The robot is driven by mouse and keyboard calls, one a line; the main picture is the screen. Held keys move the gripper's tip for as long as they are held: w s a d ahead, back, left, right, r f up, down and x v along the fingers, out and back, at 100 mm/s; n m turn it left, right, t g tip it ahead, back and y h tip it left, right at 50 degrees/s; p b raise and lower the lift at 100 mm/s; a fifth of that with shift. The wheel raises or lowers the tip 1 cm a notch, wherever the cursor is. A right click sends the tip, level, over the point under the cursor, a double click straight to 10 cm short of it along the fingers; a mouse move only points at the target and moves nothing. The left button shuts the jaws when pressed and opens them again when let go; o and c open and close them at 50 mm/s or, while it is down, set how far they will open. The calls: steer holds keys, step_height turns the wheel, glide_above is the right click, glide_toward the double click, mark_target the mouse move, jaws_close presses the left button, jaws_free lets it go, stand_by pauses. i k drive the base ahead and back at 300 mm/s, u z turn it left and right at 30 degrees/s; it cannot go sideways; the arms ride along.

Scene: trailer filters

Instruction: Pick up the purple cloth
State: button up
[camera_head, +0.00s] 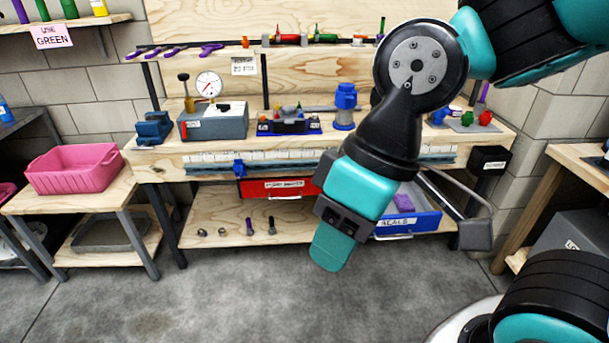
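A small purple piece that looks like the purple cloth (404,202) lies in an open blue drawer (432,222) below the workbench, right of centre. The drawer front carries a white label that seems to read SEALS. My arm passes in front of the bench and hides the left part of the drawer. My gripper (330,252) points down, left of the drawer and apart from the cloth. Its teal fingers show edge-on, so I cannot tell whether they are open or shut. Nothing is seen hanging from it.
A red drawer (285,187) is to the left under the workbench (230,147). The lower shelf (215,212) carries several bolts and nuts. A pink bin (75,168) stands on a side table at left. The grey floor in front is clear.

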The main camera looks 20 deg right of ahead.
mark_target(403, 204)
steer(key=k, duration=0.65)
steer(key=z, duration=0.65)
steer(key=i, duration=0.9)
steer(key=z, duration=0.85)
steer(key=i, duration=1.5)
steer(key=u, duration=0.3)
